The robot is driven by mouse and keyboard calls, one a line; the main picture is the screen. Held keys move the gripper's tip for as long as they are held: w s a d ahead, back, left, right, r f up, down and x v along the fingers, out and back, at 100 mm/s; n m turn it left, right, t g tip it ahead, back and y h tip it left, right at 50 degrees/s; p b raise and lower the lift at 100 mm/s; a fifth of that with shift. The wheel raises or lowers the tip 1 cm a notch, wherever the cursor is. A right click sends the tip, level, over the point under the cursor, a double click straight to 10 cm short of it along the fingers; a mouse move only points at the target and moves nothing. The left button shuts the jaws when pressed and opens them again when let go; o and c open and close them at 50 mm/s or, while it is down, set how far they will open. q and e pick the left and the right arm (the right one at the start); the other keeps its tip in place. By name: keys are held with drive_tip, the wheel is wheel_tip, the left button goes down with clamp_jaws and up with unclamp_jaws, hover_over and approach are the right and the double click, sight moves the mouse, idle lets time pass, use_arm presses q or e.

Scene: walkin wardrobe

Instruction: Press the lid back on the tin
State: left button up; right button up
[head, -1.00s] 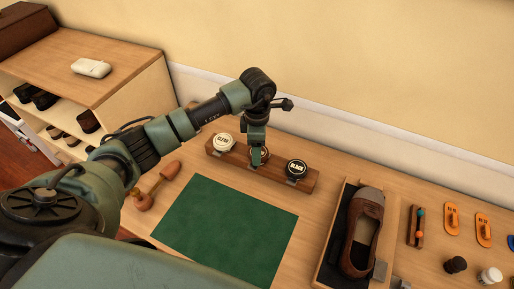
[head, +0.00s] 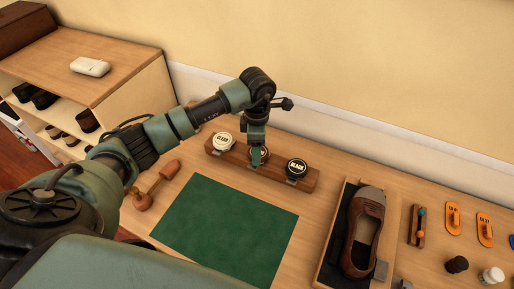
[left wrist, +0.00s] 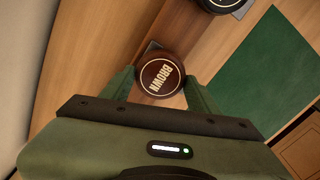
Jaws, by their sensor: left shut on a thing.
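The brown tin with its round lid marked BROWN (left wrist: 160,77) sits at the middle of a wooden rack (head: 228,160), between a white-lidded CLEAR tin (head: 223,141) and a black-lidded BLACK tin (head: 297,168). My left gripper (head: 258,157) points down over the middle tin and mostly hides it in the head view. In the left wrist view its fingers (left wrist: 158,80) stand on either side of the brown lid, shut on it. The tin body under the lid is hidden, so I cannot tell how the lid sits on it. My right gripper is out of view.
A green mat (head: 225,230) lies clear in front of the rack. A wooden-handled tool (head: 155,187) lies to its left. A brown shoe (head: 363,230) in a tray (head: 328,248) stands to the right, with small items beyond. The wall is close behind the rack.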

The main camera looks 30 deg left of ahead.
use_arm(q)
drive_tip(key=o, duration=1.7)
drive_tip(key=shift+r, duration=0.1)
drive_tip(key=shift+r+p, duration=2)
drive_tip(key=shift+r, duration=1.4)
